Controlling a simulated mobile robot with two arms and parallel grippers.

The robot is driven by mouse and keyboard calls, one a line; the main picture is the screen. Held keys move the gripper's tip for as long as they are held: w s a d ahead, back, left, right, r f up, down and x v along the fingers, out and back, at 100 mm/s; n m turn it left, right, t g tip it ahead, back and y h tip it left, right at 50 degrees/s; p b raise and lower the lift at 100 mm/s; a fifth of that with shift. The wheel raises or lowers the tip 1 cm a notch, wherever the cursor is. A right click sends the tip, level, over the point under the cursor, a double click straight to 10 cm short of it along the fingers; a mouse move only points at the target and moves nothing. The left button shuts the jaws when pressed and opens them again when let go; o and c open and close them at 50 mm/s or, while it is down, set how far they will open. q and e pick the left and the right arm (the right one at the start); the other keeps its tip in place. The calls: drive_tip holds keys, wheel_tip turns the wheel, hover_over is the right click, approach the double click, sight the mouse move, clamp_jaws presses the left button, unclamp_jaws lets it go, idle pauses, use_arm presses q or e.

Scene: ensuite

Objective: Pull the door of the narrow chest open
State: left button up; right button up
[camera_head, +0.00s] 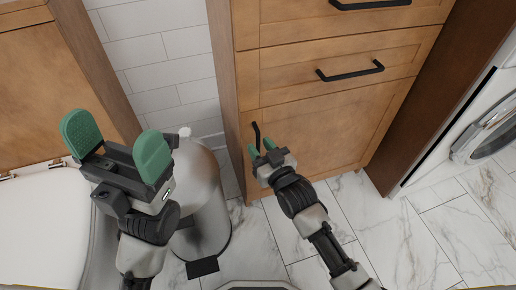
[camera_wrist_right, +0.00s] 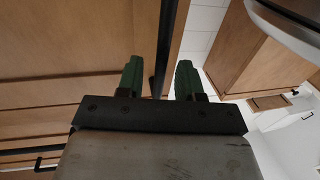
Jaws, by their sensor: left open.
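The narrow wooden chest (camera_head: 246,60) stands ahead with its lower door (camera_head: 335,130) closed flush. A black vertical handle (camera_head: 256,134) is near the door's left edge. My right gripper (camera_head: 262,149) is at this handle. In the right wrist view the black handle bar (camera_wrist_right: 165,45) runs between the two green fingers of the right gripper (camera_wrist_right: 160,78), with gaps on both sides, so the gripper looks open around it. Whether the bar is fully between the fingertips in depth is hard to tell. My left gripper (camera_head: 117,142) is open and empty, at the left.
Drawers with black horizontal handles (camera_head: 350,73) are above the door. A metal bin (camera_head: 205,205) with a pedal stands left of the chest. A white toilet or tub surface (camera_head: 40,225) is far left, a washing machine (camera_head: 490,130) right. Marble floor before the door is clear.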

drive_tip(key=shift+w+a, duration=0.35)
drive_tip(key=shift+w, duration=0.3)
clamp_jaws()
drive_tip(key=shift+s, duration=0.1)
